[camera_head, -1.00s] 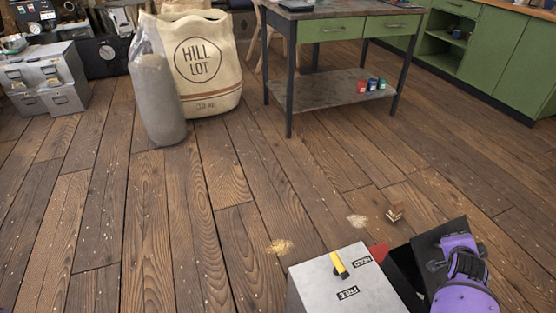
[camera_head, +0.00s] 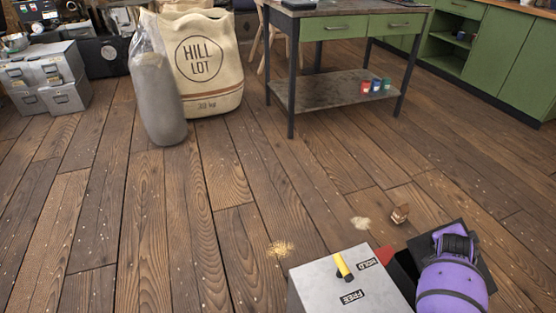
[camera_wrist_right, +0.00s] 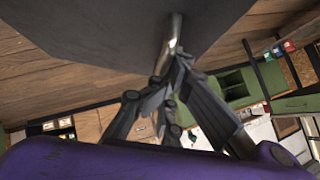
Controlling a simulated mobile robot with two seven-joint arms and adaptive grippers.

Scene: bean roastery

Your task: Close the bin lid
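The bin (camera_head: 318,287) is a grey box at the bottom of the head view. Its top carries a yellow-handled lever (camera_head: 343,266) and the labels HOLD and FREE. To its right is a dark opening, with a dark lid (camera_head: 481,255) raised and tilted over it. My purple right arm covers much of the lid and hides the right gripper in the head view. In the right wrist view, my right gripper (camera_wrist_right: 178,62) has its fingertips together on a metal bar handle (camera_wrist_right: 174,35) on the dark panel. My left gripper is out of view.
A small brown object (camera_head: 400,213) and pale spills (camera_head: 281,248) lie on the plank floor beyond the bin. A HILL LOT sack (camera_head: 207,65), a clear bag (camera_head: 158,100) and a green-drawered table (camera_head: 345,90) stand farther back. The floor between is mostly clear.

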